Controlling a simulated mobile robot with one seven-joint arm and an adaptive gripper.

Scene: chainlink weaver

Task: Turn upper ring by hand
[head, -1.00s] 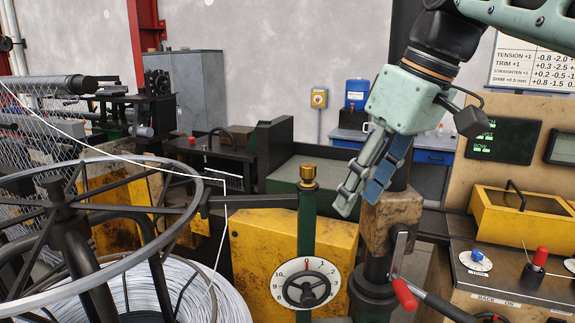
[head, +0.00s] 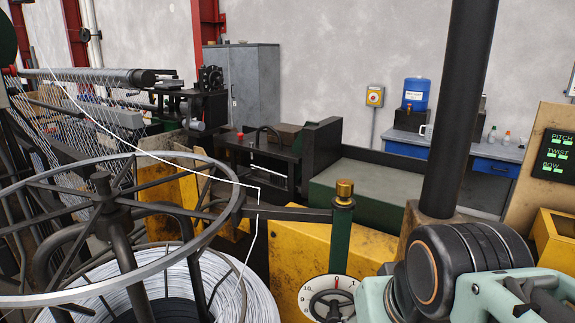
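The upper ring (head: 222,227) is a large grey metal hoop with spokes and a dark hub, at the left of the head view. It stands above a coil of pale wire (head: 262,290). A white wire (head: 195,171) runs over the ring from the upper left and bends down near a dark horizontal arm. Part of my gripper's pale green body (head: 374,302) shows at the bottom, right of the dial, well apart from the ring. Its fingers are hidden or out of frame, so I cannot see whether it is open or shut.
A green post with a brass knob (head: 344,190) and a white dial (head: 312,294) stand between the ring and my wrist. A yellow machine block (head: 295,250) is behind them. A dark vertical column (head: 460,110) rises at the right. A mesh fence (head: 80,130) lies behind the ring.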

